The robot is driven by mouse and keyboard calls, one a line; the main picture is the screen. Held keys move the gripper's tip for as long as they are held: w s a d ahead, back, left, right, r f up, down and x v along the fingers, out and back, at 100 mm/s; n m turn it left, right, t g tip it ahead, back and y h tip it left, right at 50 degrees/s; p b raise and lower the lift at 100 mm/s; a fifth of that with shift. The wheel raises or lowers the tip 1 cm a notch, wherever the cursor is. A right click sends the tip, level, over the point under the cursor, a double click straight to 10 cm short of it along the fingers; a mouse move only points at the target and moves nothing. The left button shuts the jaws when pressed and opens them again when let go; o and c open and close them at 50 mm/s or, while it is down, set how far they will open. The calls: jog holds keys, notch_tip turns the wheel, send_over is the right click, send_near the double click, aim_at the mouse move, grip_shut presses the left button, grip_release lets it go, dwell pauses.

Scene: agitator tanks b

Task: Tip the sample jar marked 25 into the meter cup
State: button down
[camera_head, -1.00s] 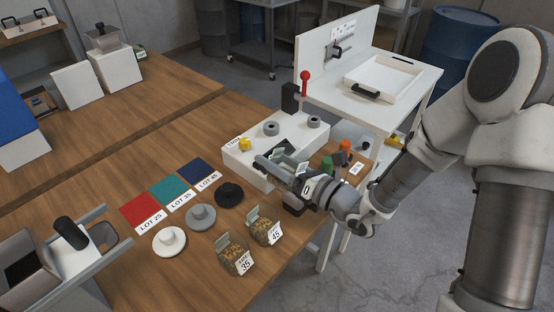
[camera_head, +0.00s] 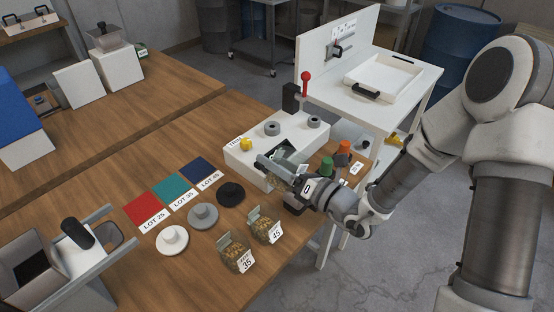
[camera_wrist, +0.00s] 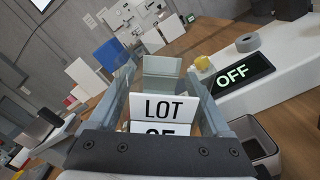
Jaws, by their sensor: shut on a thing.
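My gripper (camera_head: 280,172) is shut on a clear glass jar at the near side of the white meter box (camera_head: 245,157). In the wrist view, the jar (camera_wrist: 162,72) sits between the fingers of my gripper (camera_wrist: 165,95). Its white label (camera_wrist: 160,107) reads LOT, with the number below mostly cut off by the gripper. The meter's screen (camera_wrist: 244,74) reads OFF. A grey open-topped cup (camera_wrist: 262,143) shows beside the right finger; I cannot tell whether it is the meter cup. The jar's contents are not clear.
Jars marked 35 (camera_head: 236,255) and 45 (camera_head: 264,228) stand near the table's front edge. White (camera_head: 172,240), grey (camera_head: 203,215) and black (camera_head: 231,193) lids lie by the lot cards. Green (camera_head: 327,163) and orange (camera_head: 343,150) items stand right of my gripper.

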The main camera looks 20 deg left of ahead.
jog(key=shift+s+m+p, duration=0.1)
jog(key=shift+m+p, duration=1)
jog(key=shift+m, duration=0.1)
jog(key=shift+f+m+p, duration=0.15)
jog(key=shift+m+p, duration=0.65)
jog(key=shift+m, duration=0.05)
jog(key=shift+f+m+p, duration=0.15)
jog(key=shift+m+p, duration=0.6)
jog(key=shift+m, duration=0.1)
dwell(0.8)
jog(key=shift+f+m+p, duration=0.3)
jog(key=shift+m+p, duration=0.45)
jog(key=shift+m, duration=0.25)
jog(key=shift+w+f+m, duration=0.1)
jog(key=shift+w+m, duration=0.15)
jog(key=shift+m, duration=0.05)
jog(key=shift+p, duration=0.3)
jog(key=shift+d+f+m, duration=0.1)
jog(key=shift+f+m, duration=0.1)
jog(key=shift+m, duration=0.3)
jog(key=shift+w+m+p, duration=0.15)
jog(key=shift+m+p, duration=0.15)
jog(key=shift+p, duration=0.1)
jog(key=shift+f+m, duration=0.15)
jog(key=shift+m, duration=0.15)
